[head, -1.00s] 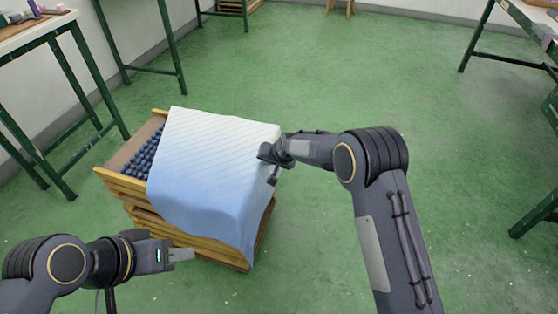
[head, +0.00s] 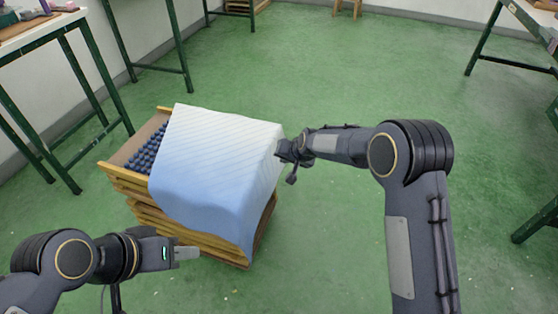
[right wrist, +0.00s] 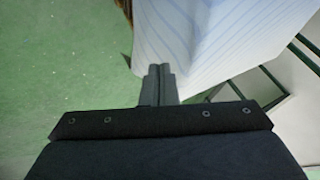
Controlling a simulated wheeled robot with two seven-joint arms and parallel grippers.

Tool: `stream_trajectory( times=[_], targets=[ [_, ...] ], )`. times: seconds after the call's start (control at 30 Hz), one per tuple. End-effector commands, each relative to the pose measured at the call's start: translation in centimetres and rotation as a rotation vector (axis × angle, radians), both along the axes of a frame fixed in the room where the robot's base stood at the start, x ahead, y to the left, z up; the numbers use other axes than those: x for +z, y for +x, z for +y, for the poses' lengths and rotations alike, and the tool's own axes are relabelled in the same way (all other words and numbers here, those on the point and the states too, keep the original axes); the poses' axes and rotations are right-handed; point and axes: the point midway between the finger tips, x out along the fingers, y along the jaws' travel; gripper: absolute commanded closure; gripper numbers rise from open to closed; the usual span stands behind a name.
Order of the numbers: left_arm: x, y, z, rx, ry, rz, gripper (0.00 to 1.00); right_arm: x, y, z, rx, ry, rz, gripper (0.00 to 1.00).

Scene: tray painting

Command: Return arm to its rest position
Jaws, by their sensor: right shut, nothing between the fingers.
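My right gripper (head: 284,150) is at the right edge of the pale blue cloth (head: 215,165). In the right wrist view its fingers (right wrist: 157,75) are together with nothing between them, and the cloth (right wrist: 205,35) hangs just beyond them. I cannot tell whether they touch it. My left gripper (head: 188,253) is low at the left, in front of the stack of wooden trays (head: 128,182). Its fingertips show as one pale block, so its opening is unclear. The cloth drapes over the top tray and down its front and right side.
Several dark blue round pieces (head: 146,155) lie in the uncovered left part of the top tray. Green-legged tables stand at the left (head: 60,110) and right (head: 490,45). The green floor (head: 330,70) is clear behind and to the right of the stack.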

Motion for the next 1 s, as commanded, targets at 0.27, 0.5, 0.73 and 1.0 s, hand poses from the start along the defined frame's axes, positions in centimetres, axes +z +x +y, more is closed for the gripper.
stream_trajectory(
  times=[0.27, 0.5, 0.73, 1.0],
  targets=[
    [1.0, 0.0, 0.0, 0.000, 0.000, 0.001, 0.64, 3.9, -2.3, -1.8, -0.001, 0.000, 0.001, 1.00],
    [1.1, 0.0, 0.0, 0.000, 0.000, 0.001, 0.64, 4.4, -2.8, -2.1, 0.000, 0.000, 0.002, 1.00],
    [1.1, 0.0, 0.0, 0.000, 0.000, 0.001, 0.64, 7.9, -4.0, -5.4, -0.018, 0.015, 0.007, 1.00],
    [1.1, 0.0, 0.0, 0.000, 0.000, 0.001, 0.64, 17.1, -13.0, -15.8, -0.037, 0.051, 0.029, 1.00]
  ],
)
